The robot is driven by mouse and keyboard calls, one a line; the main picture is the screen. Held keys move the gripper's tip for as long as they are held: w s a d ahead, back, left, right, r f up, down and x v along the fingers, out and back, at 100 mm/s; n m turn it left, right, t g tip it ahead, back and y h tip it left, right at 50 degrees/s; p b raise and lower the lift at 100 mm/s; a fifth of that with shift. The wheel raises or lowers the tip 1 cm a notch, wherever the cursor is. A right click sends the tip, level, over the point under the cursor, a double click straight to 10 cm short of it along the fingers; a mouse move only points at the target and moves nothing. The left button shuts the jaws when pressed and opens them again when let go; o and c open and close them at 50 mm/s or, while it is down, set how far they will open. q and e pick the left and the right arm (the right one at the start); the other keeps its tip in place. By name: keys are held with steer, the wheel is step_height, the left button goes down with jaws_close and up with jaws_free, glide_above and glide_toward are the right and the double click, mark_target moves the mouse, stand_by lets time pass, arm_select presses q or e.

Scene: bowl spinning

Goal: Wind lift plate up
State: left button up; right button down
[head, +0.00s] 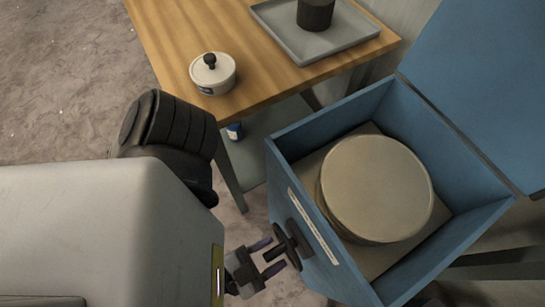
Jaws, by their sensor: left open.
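A blue box (284,158) stands open at the right. Inside lies a flat beige square plate (378,263) with a thick round beige disc or stack (376,188) on it, well below the box rim. A dark handwheel (291,243) sits on the box's outer front wall. My left gripper (274,254) is open, its two fingers pointing right at the wheel, with the tips at or very near its handle. I cannot tell whether they touch it. My right gripper is not in view.
The box's blue lid (480,85) is raised at the upper right. A wooden table (185,25) behind holds a small white lidded pot (213,78) and a grey tray (345,37) with a dark cylinder (315,13). A small blue-and-white item (234,131) is below the table top.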

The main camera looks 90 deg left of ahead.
arm_select(q)
steer(key=shift+w+a, duration=0.15)
steer(key=shift+w, duration=0.05)
jaws_close()
stand_by(0.5)
